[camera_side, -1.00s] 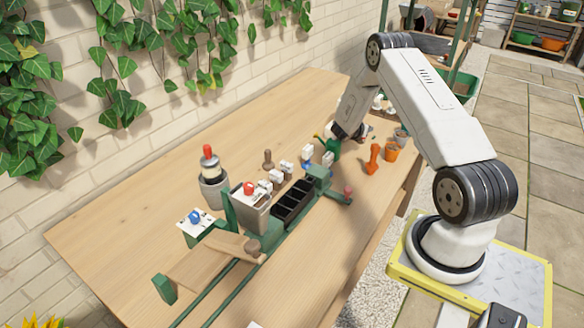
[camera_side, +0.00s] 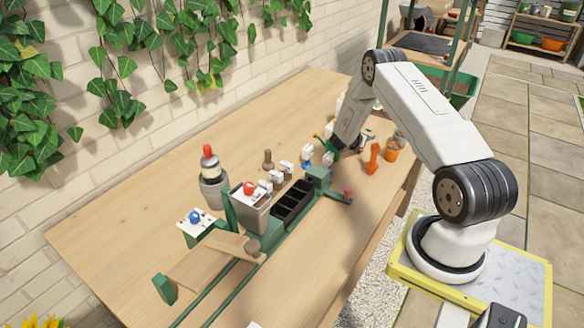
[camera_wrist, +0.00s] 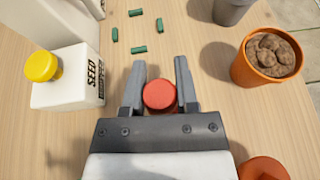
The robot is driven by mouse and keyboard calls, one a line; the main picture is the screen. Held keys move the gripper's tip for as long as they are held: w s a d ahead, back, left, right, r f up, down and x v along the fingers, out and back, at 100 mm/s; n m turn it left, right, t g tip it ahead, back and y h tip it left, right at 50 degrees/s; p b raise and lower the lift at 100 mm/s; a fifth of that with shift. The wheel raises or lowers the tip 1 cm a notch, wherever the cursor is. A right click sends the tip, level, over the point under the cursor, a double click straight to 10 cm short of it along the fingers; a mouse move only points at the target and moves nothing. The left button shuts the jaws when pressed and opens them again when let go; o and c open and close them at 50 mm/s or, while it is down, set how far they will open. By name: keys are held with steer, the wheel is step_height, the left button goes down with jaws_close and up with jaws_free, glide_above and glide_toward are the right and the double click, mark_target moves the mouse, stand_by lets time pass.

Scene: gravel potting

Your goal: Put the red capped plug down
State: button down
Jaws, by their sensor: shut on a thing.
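The red capped plug (camera_wrist: 160,95) is between the two fingers of my gripper (camera_wrist: 160,75) in the wrist view, its round red top facing the camera. The fingers are shut on it, one on each side. The wooden table (camera_wrist: 205,115) lies below; whether the plug touches it cannot be told. In the side view my gripper is at the far part of the table (camera_side: 130,220), mostly hidden, and I cannot make out the plug there.
A white seed bottle (camera_wrist: 68,80) with a yellow cap stands left of the fingers. Several small green pieces (camera_wrist: 138,48) lie ahead. An orange pot (camera_wrist: 262,70) of brown lumps and a grey pot (camera_wrist: 232,10) stand right. A green rig with black cells (camera_side: 290,203) stands mid-table.

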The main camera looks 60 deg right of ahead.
steer(key=shift+f, duration=0.35)
steer(key=shift+c, duration=1.8)
jaws_free()
steer(key=shift+r, duration=0.15)
steer(key=shift+r, duration=0.45)
steer(key=shift+w+a+r, duration=0.1)
steer(key=shift+a+r, duration=0.1)
steer(key=shift+a, duration=0.1)
steer(key=s+v, duration=0.1)
steer(key=v, duration=1)
steer(key=shift+w+a, duration=0.15)
steer(key=shift+w, duration=0.25)
